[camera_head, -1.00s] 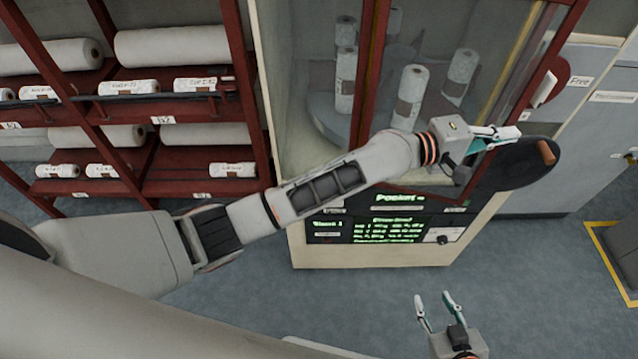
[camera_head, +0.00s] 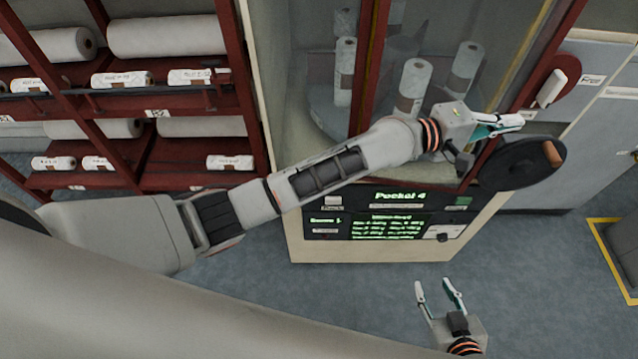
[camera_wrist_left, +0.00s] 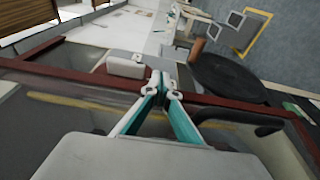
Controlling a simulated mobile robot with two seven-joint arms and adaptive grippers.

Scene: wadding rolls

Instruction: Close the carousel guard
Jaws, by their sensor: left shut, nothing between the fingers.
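The carousel guard is a glazed panel in a dark red frame (camera_head: 487,160) on the front of the cabinet. A white handle (camera_head: 551,88) sits at its right edge. The handle also shows in the wrist view (camera_wrist_left: 126,67), on the far side of the red frame bar. Behind the glass stand several white rolls (camera_head: 412,82) on the carousel. My left gripper (camera_head: 518,121) is shut and empty, by the frame's right bar and below the handle. Whether it touches the frame is unclear. My right gripper (camera_head: 438,287) is open and empty, low in front of the cabinet.
A black handwheel (camera_head: 515,168) with a wooden knob (camera_head: 552,153) is just below my left gripper. A console (camera_head: 390,215) reads "Pocket 4". A red rack (camera_head: 160,105) of rolls stands at the left. Floor in front of the cabinet is clear.

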